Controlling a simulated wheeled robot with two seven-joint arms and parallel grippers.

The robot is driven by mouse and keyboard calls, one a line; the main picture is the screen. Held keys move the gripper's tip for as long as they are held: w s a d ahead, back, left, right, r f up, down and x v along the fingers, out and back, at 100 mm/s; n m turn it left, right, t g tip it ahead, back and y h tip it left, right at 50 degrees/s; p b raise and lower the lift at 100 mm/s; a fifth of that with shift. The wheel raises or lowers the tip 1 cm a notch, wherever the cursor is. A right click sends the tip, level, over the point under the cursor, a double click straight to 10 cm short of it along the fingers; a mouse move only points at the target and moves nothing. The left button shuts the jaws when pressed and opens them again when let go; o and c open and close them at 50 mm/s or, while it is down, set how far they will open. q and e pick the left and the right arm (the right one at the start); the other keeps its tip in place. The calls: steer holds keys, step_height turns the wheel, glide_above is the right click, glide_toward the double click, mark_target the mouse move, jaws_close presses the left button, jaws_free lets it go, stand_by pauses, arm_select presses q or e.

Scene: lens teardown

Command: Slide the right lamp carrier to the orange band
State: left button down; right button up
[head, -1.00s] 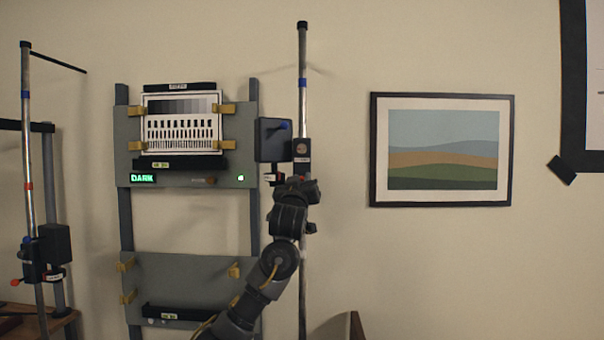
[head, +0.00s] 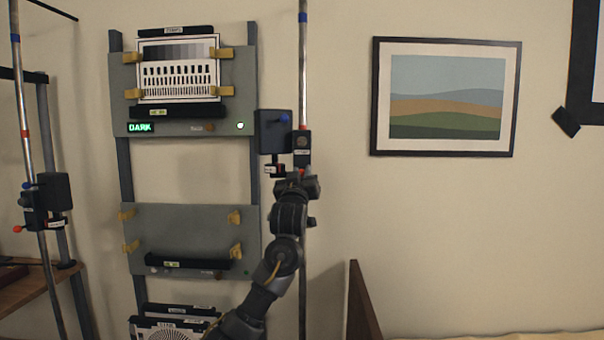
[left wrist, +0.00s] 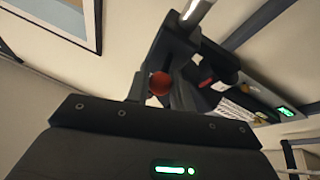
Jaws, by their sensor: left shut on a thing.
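The right lamp carrier (head: 301,143) is a dark block on a silver upright pole (head: 303,75), with a black lamp box (head: 273,131) and blue knob on its left side. My left gripper (head: 297,184) is just under the carrier, shut on its red knob; the knob (left wrist: 160,83) shows between the fingers in the left wrist view. A blue band (head: 303,18) is high on this pole, above the carrier. I see no orange band on the visible part of this pole; my arm hides part of it below. My right gripper is not in view.
A rack left of the pole holds a grey panel (head: 190,118) with a test chart and a lit "DARK" display, and a lower panel (head: 190,225). A second pole with its own carrier (head: 35,205) stands far left. A framed picture (head: 445,60) hangs right.

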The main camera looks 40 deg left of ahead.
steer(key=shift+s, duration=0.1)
arm_select(q)
steer(key=c, duration=1.3)
jaws_free()
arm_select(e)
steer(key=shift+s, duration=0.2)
